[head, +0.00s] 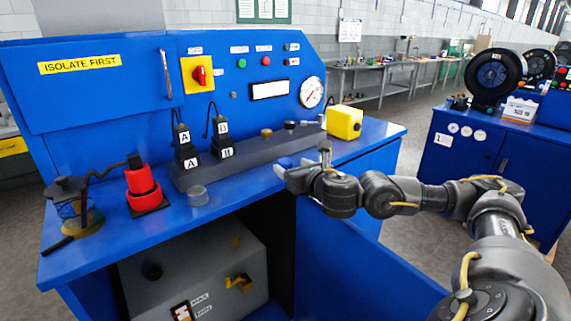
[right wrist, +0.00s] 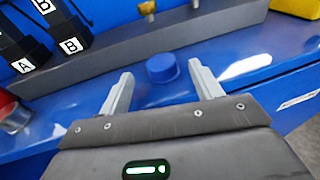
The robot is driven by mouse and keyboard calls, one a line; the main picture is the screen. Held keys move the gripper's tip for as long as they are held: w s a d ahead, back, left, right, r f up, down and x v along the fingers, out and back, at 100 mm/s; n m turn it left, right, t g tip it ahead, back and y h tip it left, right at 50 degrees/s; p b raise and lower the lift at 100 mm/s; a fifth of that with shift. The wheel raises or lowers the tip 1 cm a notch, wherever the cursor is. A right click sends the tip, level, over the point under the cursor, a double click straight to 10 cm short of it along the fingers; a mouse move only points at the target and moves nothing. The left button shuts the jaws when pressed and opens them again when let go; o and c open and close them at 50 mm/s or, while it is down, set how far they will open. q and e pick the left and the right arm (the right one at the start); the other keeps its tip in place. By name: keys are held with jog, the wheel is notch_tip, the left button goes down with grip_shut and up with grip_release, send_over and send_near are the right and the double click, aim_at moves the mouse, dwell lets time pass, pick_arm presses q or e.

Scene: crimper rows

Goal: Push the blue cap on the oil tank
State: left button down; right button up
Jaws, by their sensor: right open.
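A short round blue cap (right wrist: 162,68) stands on the blue bench top in the right wrist view, in front of the long grey block. It shows between and just beyond my right gripper's two fingers. My right gripper (head: 285,173) is open and empty over the bench's front part in the head view; its fingers (right wrist: 160,88) are spread in the right wrist view. I cannot make out the blue cap in the head view. My left gripper is out of view.
The grey block (head: 245,158) carries plugs labelled A and B. A yellow box (head: 344,122) stands at the right. The bench front near the gripper is clear.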

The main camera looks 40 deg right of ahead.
aim_at(285, 159)
jog(key=shift+w+r, duration=0.1)
jog(key=shift+w, duration=0.15)
jog(key=p+x, duration=0.1)
jog(key=x, duration=0.2)
jog(key=shift+w+d, duration=0.2)
jog(key=shift+w, duration=0.15)
jog(key=shift+w+d, duration=0.1)
jog(key=shift+w, duration=0.35)
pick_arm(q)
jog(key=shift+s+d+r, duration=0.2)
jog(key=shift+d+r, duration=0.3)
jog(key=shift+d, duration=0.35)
pick_arm(e)
jog(key=shift+s, duration=0.1)
jog(key=c, duration=0.4)
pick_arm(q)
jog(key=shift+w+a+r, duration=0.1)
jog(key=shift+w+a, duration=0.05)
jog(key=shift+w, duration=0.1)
pick_arm(e)
jog(key=c, duration=0.6)
